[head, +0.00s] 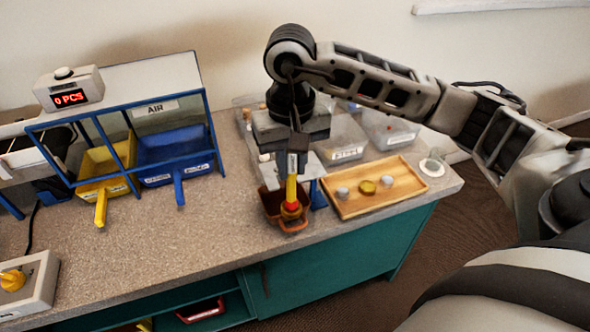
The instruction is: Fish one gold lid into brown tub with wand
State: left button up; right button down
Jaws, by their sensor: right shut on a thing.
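My right gripper (298,146) is shut on the wand (291,187), which hangs down, yellow with a red end. The wand's end is at the brown tub (271,207), over or inside its opening; I cannot tell how deep. An orange-gold rim shows at the wand's end, perhaps a lid, but it is too small to be sure. A gold lid (367,188) lies on the wooden tray (408,196) between two grey-white lids (343,192) (387,180). My left gripper is not in view.
Clear bins (345,146) stand behind the tray. A blue-framed rack labelled AIR holds a yellow scoop bin (101,170) and a blue one (177,153). A counter (68,92) reads 0 PCS. The bench's left middle is clear. A small round dish (432,167) sits at the right edge.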

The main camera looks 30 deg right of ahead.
pick_arm(q)
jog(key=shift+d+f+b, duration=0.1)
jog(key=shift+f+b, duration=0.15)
jog(key=shift+b, duration=0.5)
pick_arm(e)
jog(key=shift+w+d, duration=0.2)
jog(key=shift+w, duration=0.55)
jog(key=shift+w+d, duration=0.15)
jog(key=shift+w, duration=0.6)
jog(key=shift+w+d, duration=0.2)
jog(key=shift+w, duration=0.55)
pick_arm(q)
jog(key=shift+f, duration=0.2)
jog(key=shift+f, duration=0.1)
pick_arm(e)
jog(key=shift+s, duration=0.1)
